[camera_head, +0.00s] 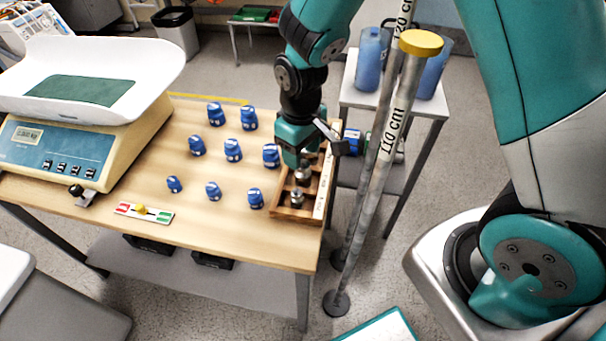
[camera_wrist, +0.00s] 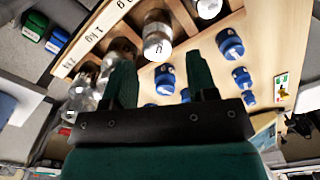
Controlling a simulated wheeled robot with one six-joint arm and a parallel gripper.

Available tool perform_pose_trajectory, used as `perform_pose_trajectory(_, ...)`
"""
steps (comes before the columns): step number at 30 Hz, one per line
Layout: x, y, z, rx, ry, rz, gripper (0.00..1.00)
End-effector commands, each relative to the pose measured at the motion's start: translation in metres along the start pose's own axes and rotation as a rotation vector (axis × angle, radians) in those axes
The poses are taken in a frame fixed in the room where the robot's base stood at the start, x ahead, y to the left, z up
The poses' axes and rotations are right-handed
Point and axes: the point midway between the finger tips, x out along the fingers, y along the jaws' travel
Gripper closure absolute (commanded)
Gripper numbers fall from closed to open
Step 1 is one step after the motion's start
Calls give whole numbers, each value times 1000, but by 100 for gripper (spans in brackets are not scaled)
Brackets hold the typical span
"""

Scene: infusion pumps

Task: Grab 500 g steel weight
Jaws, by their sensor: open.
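A wooden box (camera_head: 274,211) holds several shiny steel weights at the right end of the table. In the head view, one steel weight (camera_head: 303,175) and a smaller one (camera_head: 296,198) show in it; the rest are hidden behind my arm. My gripper (camera_wrist: 160,70) points down over the box, its green fingers apart with nothing between them. In the wrist view, a steel weight (camera_wrist: 158,38) lies just beyond the fingertips, apart from them. Larger steel weights (camera_wrist: 80,94) show at the left, partly behind a finger. I cannot tell for certain which weight is the 500 g one.
Several blue weights (camera_head: 233,150) stand on the table (camera_head: 110,190) beside the box. A baby scale (camera_head: 75,110) stands at the left. A height pole (camera_head: 385,150) rises close to the table's right edge. A side stand (camera_head: 420,105) bears blue jugs.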

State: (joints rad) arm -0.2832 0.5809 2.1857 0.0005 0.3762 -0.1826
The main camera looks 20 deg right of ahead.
Motion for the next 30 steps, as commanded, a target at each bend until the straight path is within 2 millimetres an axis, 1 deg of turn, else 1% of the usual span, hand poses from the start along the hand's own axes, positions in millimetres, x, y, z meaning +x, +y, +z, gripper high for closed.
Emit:
perform_pose_trajectory(1, 5, 0, 0, 0, -1, 0, 47)
perform_pose_trajectory(5, 12, 0, 0, 0, 0, 0, 47)
perform_pose_trajectory(8, 25, 1, 2, 1, -3, -1, 47)
perform_pose_trajectory(12, 48, 2, 2, 0, -3, -1, 47)
perform_pose_trajectory(15, 58, 2, 2, 0, 0, -1, 47)
perform_pose_trajectory(18, 61, 2, 1, 0, 1, 0, 47)
perform_pose_trajectory(23, 61, 2, 1, 0, 2, 0, 47)
perform_pose_trajectory(24, 61, 2, 1, 0, 2, 0, 52)
perform_pose_trajectory(26, 61, 2, 1, 0, 2, 0, 66)
perform_pose_trajectory(27, 61, 2, 1, 0, 2, 0, 75)
perform_pose_trajectory(29, 61, 2, 1, 0, 2, 0, 89)
perform_pose_trajectory(30, 61, 2, 1, 0, 2, 0, 98)
